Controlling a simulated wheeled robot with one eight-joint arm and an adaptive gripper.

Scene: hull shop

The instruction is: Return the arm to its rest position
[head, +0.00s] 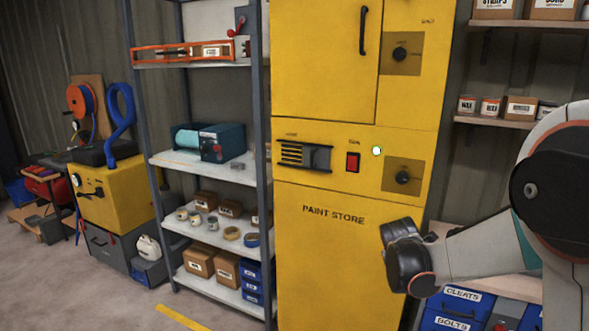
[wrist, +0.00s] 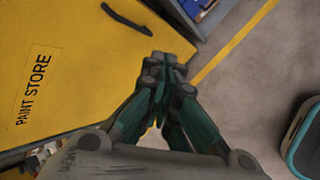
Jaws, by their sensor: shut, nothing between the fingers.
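My arm (head: 480,250) reaches in from the right in the head view, bent, in front of the yellow paint store cabinet (head: 325,260). Its dark far joint is near the cabinet's lower door; I cannot make out the fingers there. In the wrist view my gripper (wrist: 166,72) shows its teal-and-grey fingers brought together, shut and empty. Behind the fingers are the yellow cabinet front with its PAINT STORE lettering and a black handle (wrist: 127,18), and the grey floor. I cannot tell the exact gap between gripper and cabinet.
A grey shelf rack (head: 205,165) with boxes, tins and tape stands left of the cabinet. Wall shelves (head: 510,122) and blue bins (head: 455,308) are at the right, close to my arm. A yellow machine (head: 115,195) is far left. Floor (head: 110,300) at lower left is open.

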